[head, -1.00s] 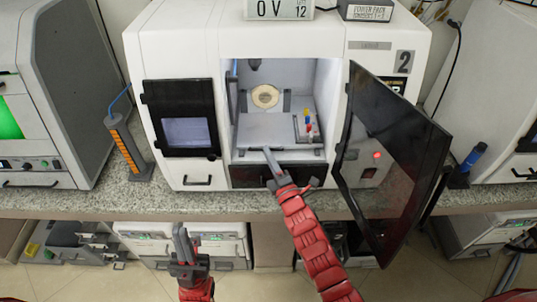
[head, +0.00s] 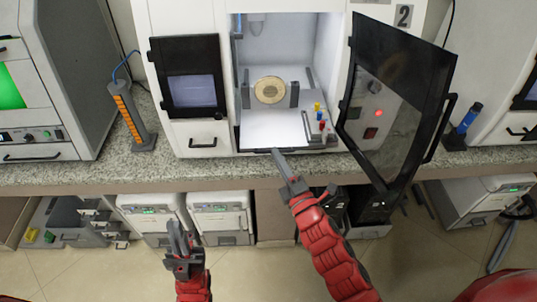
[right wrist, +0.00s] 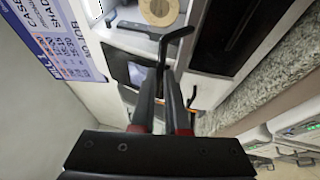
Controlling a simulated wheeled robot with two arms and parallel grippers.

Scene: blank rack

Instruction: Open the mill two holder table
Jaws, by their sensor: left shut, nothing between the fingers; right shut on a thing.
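Mill two is the white machine (head: 290,5) marked "2" at the back of the head view. Its holder table (head: 265,130) is a light tray slid out toward me inside the opening, carrying a round tan disc (head: 270,90) between dark grey clamps. My right gripper (head: 279,157) is at the table's front edge. In the right wrist view its fingers (right wrist: 163,95) are shut on a dark bent handle (right wrist: 178,36), with the disc beyond. The gripper body hides part of that view. My left gripper (head: 176,237) is shut and empty, low in front of the counter.
The mill's dark door (head: 400,90) stands open at the right of the opening. Small coloured tools (head: 321,115) stand at the tray's right. An orange-marked holder (head: 130,115) and a blue bottle (head: 469,118) stand on the speckled counter (head: 80,177). Other machines flank both sides.

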